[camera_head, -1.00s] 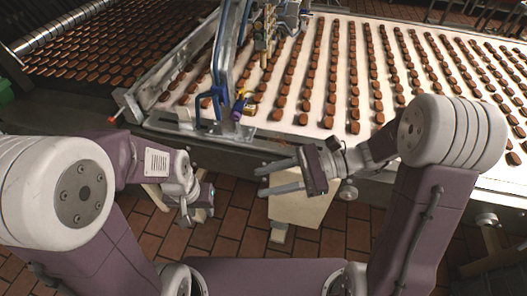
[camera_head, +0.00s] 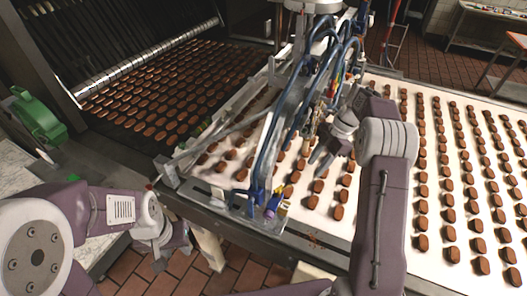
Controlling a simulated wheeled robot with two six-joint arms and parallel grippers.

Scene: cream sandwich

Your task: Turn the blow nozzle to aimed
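I cannot pick out the blow nozzle for certain. A small purple and yellow fitting (camera_head: 273,205) with a blue lever beside it sits low on the metal frame at the belt's near edge. Blue hoses (camera_head: 276,135) run up the frame to the machine head above. My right gripper (camera_head: 319,160) is over the belt, just right of the hoses and frame; its fingers are small and point down-left, and their gap is unclear. My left gripper (camera_head: 168,256) hangs low at the left, in front of the belt's near edge, away from the fitting; its fingers are not clear.
A white belt (camera_head: 399,203) with rows of brown biscuits fills the right. A green machine part (camera_head: 38,118) stands at the far left. Tiled floor shows below.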

